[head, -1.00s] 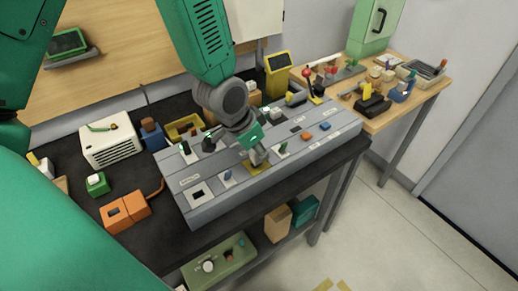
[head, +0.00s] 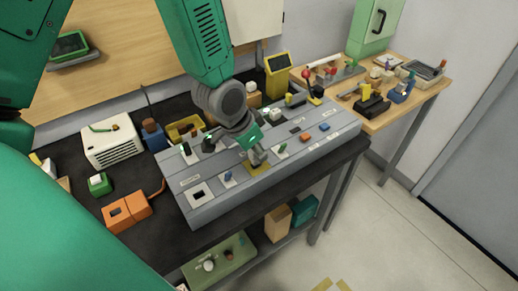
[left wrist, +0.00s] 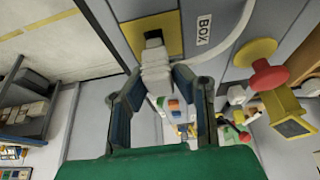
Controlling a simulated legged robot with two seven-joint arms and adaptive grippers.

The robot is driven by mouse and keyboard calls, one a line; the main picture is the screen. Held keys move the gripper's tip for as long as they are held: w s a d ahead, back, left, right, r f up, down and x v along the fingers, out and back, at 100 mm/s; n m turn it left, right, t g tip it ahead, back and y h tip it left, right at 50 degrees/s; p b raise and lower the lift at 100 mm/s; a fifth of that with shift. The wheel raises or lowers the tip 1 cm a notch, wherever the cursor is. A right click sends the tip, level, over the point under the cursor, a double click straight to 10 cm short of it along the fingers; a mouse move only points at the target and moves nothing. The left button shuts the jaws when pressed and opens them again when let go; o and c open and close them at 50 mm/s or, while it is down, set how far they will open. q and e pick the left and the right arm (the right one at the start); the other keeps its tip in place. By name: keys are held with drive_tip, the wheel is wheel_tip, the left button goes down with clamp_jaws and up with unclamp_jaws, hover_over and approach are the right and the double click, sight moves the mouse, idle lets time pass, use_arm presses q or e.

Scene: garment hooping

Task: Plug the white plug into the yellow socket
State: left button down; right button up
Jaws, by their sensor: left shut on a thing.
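The yellow socket plate (head: 257,169) lies on the grey sloped panel, below my left gripper (head: 258,157). In the left wrist view the yellow socket (left wrist: 172,33) has a dark opening near the top. My left gripper (left wrist: 157,72) is shut on the white plug (left wrist: 156,75), with one finger on each side. The plug's front end is right at the opening, in line with it. I cannot tell whether it has entered. In the head view the gripper largely hides the plug. My right gripper is not in view.
The grey panel (head: 215,207) carries switches and small coloured parts around the socket. On the black table stand a white vented box (head: 112,143) and an orange block (head: 126,212). A red knob (left wrist: 268,75) shows to the right in the left wrist view.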

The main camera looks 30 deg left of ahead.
use_arm(q)
drive_tip(key=shift+f+b, duration=0.7)
drive_tip(key=shift+f, duration=0.35)
drive_tip(key=c, duration=1.3)
unclamp_jaws()
drive_tip(key=shift+r, duration=0.1)
drive_tip(key=v, duration=1.1)
drive_tip(key=shift+s+a+r, duration=0.15)
drive_tip(key=shift+s+r, duration=0.1)
drive_tip(key=shift+r, duration=0.1)
drive_tip(key=shift+c, duration=0.5)
